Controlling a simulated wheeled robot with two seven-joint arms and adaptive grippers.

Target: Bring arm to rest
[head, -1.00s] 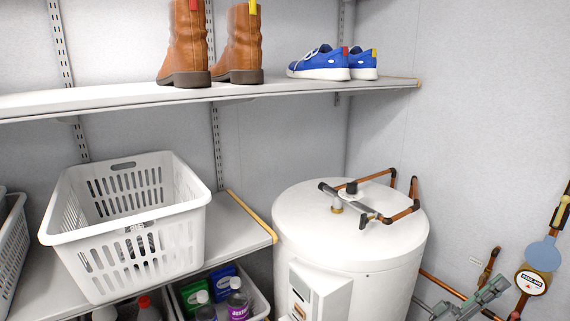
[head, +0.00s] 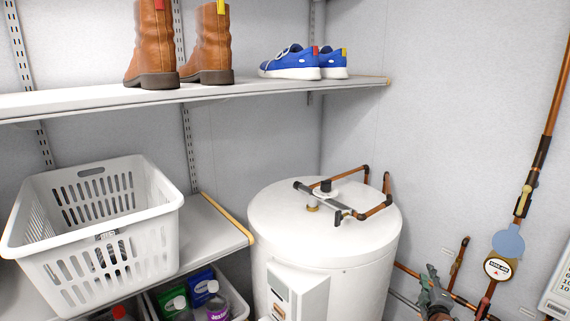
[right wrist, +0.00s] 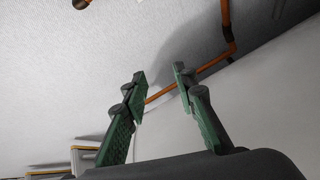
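My right gripper (head: 432,286) shows at the lower right edge of the head view, in front of the wall pipes and right of the white water heater (head: 340,245). In the right wrist view its two green fingers (right wrist: 159,75) stand apart with nothing between them. A copper pipe (right wrist: 190,80) runs behind the fingers there, and the gap looks empty. The rest of the right arm is below the head view. My left gripper is in neither view.
A white laundry basket (head: 100,235) stands on the lower shelf at left. Brown boots (head: 208,45) and blue shoes (head: 290,64) stand on the upper shelf (head: 200,96). Copper pipes with a round gauge (head: 498,268) line the right wall. Bottles sit in a bin (head: 240,305) below.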

